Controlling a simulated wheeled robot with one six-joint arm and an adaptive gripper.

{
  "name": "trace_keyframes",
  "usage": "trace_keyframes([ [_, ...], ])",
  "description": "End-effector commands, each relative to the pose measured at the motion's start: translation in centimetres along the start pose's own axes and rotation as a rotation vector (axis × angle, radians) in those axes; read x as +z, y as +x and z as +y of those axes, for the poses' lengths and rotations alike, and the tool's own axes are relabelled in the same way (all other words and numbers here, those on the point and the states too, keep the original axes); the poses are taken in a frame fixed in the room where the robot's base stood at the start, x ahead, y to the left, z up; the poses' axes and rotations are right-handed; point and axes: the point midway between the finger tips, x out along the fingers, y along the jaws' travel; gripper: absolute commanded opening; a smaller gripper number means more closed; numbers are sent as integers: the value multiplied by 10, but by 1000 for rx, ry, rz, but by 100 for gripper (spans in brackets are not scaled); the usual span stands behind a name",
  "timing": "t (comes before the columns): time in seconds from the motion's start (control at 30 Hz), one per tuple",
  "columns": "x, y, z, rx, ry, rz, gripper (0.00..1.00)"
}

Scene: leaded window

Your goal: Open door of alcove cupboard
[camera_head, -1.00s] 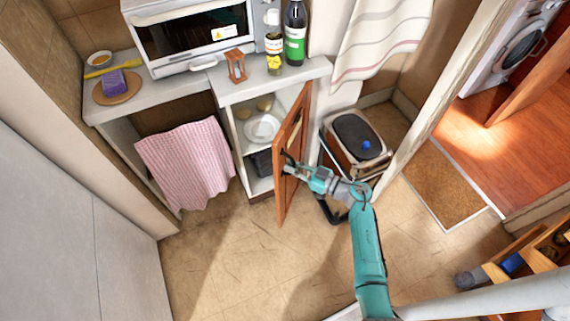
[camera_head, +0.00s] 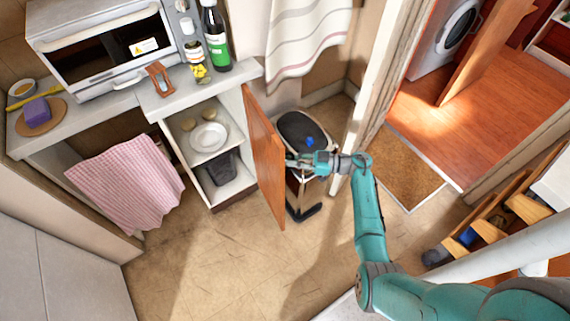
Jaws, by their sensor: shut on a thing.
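The wooden door (camera_head: 266,160) of the alcove cupboard (camera_head: 176,152) stands wide open, swung out to the right. Inside the cupboard I see a white plate (camera_head: 209,136) on the upper shelf and a dark container (camera_head: 222,169) below. My gripper (camera_head: 293,160) is at the right edge of the door, on its outer face, and is shut on the door's handle. The handle itself is mostly hidden by the door and the gripper.
A pedal bin (camera_head: 303,135) with a dark lid stands just right of the door, behind my gripper. A toaster oven (camera_head: 105,45) and bottles (camera_head: 215,40) stand on the counter. A pink towel (camera_head: 125,178) hangs left. The floor in front is clear.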

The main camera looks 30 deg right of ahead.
Motion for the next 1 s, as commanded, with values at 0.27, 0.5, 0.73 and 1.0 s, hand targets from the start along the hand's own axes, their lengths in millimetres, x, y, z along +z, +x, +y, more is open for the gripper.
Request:
trace_keyframes([
  [0.27,1,-14,12,-2,2,1,0],
  [0.5,1,-16,15,-1,1,0,0],
  [0.73,1,-16,15,-1,2,0,0],
  [1.0,1,-16,15,-1,1,0,39],
])
